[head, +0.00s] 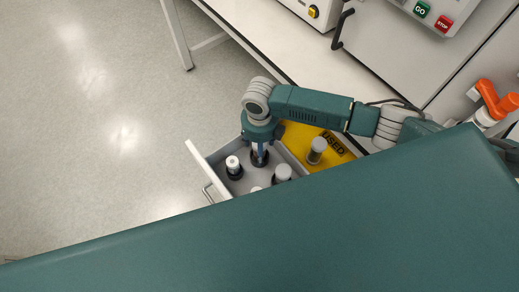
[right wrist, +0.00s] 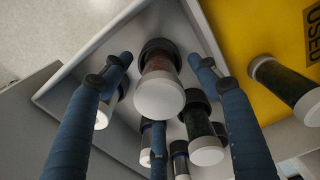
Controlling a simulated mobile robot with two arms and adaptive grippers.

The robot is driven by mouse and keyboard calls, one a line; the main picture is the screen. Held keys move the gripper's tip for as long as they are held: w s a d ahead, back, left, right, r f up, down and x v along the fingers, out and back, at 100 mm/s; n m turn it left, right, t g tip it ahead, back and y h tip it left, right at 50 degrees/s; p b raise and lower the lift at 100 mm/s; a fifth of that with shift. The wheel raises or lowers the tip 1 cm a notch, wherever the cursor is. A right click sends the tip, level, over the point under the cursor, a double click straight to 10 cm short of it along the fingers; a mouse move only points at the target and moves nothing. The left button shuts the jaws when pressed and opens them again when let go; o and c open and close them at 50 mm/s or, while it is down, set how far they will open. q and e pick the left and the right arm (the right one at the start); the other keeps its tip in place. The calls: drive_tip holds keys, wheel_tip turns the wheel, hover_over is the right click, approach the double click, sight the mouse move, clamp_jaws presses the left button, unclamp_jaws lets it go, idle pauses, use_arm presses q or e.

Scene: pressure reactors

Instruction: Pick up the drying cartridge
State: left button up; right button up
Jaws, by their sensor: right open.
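Several white-capped cartridges stand in the grey compartment of an open drawer (head: 198,160). In the right wrist view, one cartridge with reddish-brown contents (right wrist: 160,92) lies between my spread fingers, with gaps on both sides. Dark greenish cartridges (right wrist: 201,128) stand beside it. My right gripper (head: 259,157) is open and points down into the drawer; its fingers also show in the right wrist view (right wrist: 162,64). In the head view, cartridges (head: 233,164) and (head: 283,172) flank it. My left gripper is not in view.
A white bench (head: 285,45) stands behind the drawer. A panel with GO and STOP buttons (head: 432,15) is at the top right. Open floor (head: 90,120) lies to the left.

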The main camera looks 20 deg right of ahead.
drive_tip(key=shift+f, duration=1.05)
drive_tip(key=c, duration=1.3)
drive_tip(key=shift+c, duration=0.8)
drive_tip(key=shift+r, duration=0.2)
